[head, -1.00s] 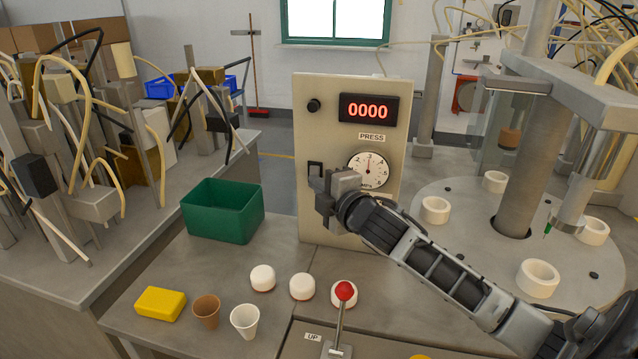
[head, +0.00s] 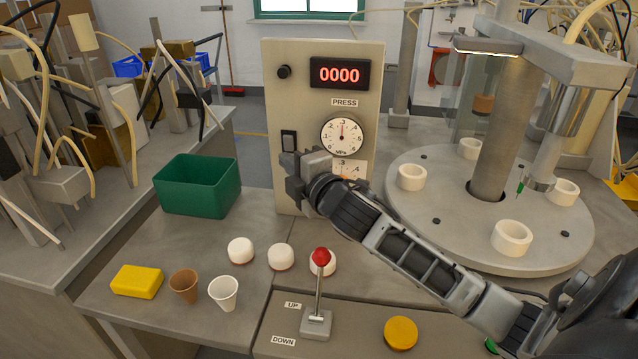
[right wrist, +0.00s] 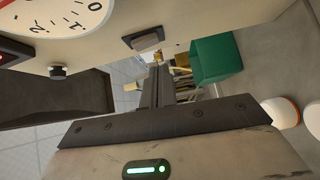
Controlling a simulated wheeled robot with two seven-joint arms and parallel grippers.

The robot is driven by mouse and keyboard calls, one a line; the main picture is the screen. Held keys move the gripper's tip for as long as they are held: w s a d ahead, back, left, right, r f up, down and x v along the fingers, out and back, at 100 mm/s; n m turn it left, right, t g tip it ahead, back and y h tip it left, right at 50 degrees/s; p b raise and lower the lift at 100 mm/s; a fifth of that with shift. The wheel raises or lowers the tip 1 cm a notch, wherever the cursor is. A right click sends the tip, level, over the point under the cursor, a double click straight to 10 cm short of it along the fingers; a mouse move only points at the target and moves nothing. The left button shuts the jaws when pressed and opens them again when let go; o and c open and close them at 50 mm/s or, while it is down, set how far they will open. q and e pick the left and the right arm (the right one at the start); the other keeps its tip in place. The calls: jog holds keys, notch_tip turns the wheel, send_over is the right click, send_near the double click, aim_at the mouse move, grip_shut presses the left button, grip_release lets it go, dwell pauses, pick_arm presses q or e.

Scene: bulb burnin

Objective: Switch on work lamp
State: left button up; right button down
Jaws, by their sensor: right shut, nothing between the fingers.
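A beige panel (head: 275,95) stands upright behind the bench. It carries a black rocker switch (head: 289,139) low on its left side; the switch also shows in the right wrist view (right wrist: 147,41). My right gripper (head: 290,172) is shut and empty, just below the switch in the head view and close to the panel face. In the right wrist view its fingers (right wrist: 155,88) point past the switch; I cannot tell whether they touch it. A lamp head (head: 488,45) on an arm at the upper right has a bright strip along its underside. My left gripper is not in view.
A green bin (head: 197,186) stands left of the panel. Several white-topped pieces, two cups, a yellow block (head: 136,282) and a red-knobbed lever (head: 320,257) are in front. A round table (head: 440,235) with white rings is at the right, beyond my right arm.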

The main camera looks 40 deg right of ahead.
pick_arm(q)
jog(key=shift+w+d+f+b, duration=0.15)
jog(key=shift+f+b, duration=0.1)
jog(key=shift+b, duration=0.75)
pick_arm(e)
jog(key=s+a, duration=0.1)
jog(key=s, duration=0.9)
jog(key=shift+s+f, duration=0.3)
jog(key=shift+s, duration=0.1)
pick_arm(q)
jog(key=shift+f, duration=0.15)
